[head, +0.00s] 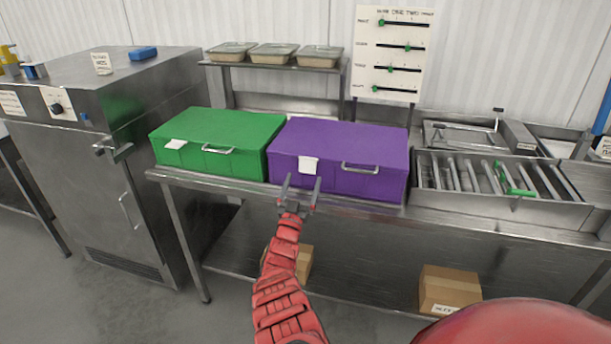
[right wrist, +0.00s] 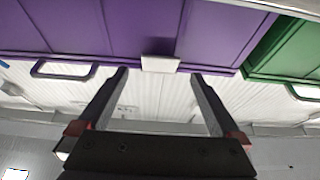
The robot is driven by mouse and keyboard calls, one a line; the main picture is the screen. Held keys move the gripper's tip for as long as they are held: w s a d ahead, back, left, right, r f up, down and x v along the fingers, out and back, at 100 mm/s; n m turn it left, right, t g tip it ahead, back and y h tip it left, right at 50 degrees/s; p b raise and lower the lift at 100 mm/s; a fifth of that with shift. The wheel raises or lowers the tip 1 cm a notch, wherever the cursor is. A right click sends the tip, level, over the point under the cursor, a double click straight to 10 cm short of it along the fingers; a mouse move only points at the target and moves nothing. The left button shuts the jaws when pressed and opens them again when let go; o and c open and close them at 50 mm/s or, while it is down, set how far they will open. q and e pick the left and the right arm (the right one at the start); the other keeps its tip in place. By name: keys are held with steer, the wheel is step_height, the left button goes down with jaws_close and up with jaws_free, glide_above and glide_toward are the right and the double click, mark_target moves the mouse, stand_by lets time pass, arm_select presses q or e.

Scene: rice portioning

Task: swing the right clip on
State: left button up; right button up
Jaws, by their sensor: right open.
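A purple box (head: 340,150) stands on the steel counter, with a metal handle (head: 360,168) on its front. A white clip (head: 308,165) is on its front, left of the handle. In the right wrist view, the clip (right wrist: 160,63) shows at the purple box's edge, between my fingertips in the picture. My right gripper (head: 302,182) is open and empty just in front of and below this clip; I cannot tell whether it touches. A green box (head: 220,137) stands left of the purple one, with its own white clip (head: 176,144) sticking outward. My left gripper is not in view.
A steel cabinet (head: 100,90) stands at the left. Several trays (head: 273,55) sit on a raised shelf behind. A roller rack (head: 470,185) with a green piece (head: 512,180) is at the right. Cardboard boxes (head: 450,288) lie on the lower shelf. A slider board (head: 395,50) hangs behind.

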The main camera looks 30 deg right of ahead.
mark_target(307, 171)
steer(key=shift+b+x, duration=0.4)
steer(key=shift+x, duration=0.75)
steer(key=shift+w+d+r, duration=0.25)
steer(key=shift+w+d, duration=0.15)
steer(key=shift+d, duration=0.05)
steer(key=c, duration=1.4)
steer(key=f+b, duration=0.1)
steer(key=b, duration=0.4)
steer(key=shift+d+f+t+h+b, duration=0.2)
steer(key=shift+f+t+h+b, duration=0.1)
steer(key=shift+h+b, duration=0.1)
steer(key=b, duration=0.4)
steer(key=t+h+b, duration=0.1)
steer(key=b, duration=0.3)
steer(key=shift+w+d+r+t+b, duration=0.15)
steer(key=shift+w+t+b, duration=0.15)
steer(key=shift+b, duration=0.05)
steer(key=shift+r+h, duration=0.2)
steer(key=shift+h, duration=0.1)
steer(key=shift+r, duration=0.1)
